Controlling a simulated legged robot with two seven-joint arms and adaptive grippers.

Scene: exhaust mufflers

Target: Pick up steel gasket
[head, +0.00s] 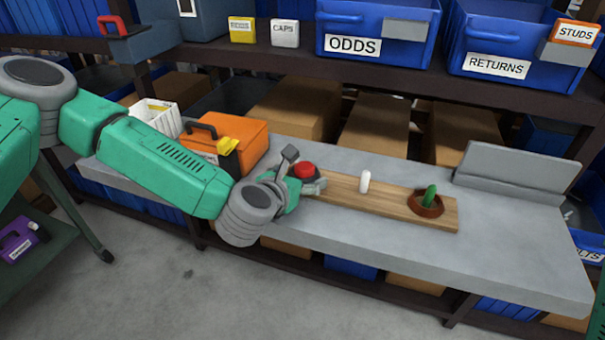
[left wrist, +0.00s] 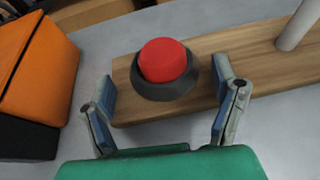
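A dark grey ring (left wrist: 165,93), which looks like the steel gasket, sits around a red peg (left wrist: 163,58) at the near end of a wooden board (left wrist: 250,62). In the head view the red peg (head: 304,170) is at the board's left end, and the ring is mostly hidden by my left gripper (head: 305,174). In the left wrist view my left gripper (left wrist: 165,92) is open, one finger to each side of the ring, with nothing held. A reddish-brown ring (head: 426,209) lies around the green peg (head: 430,194). My right gripper is not in view.
A white peg (head: 365,181) stands mid-board. An orange toolbox (head: 240,140) is close to the left of my gripper. A grey stand (head: 515,170) is at the bench's right. Blue bins (head: 378,30) fill the shelf above. The grey bench (head: 500,240) is clear at front right.

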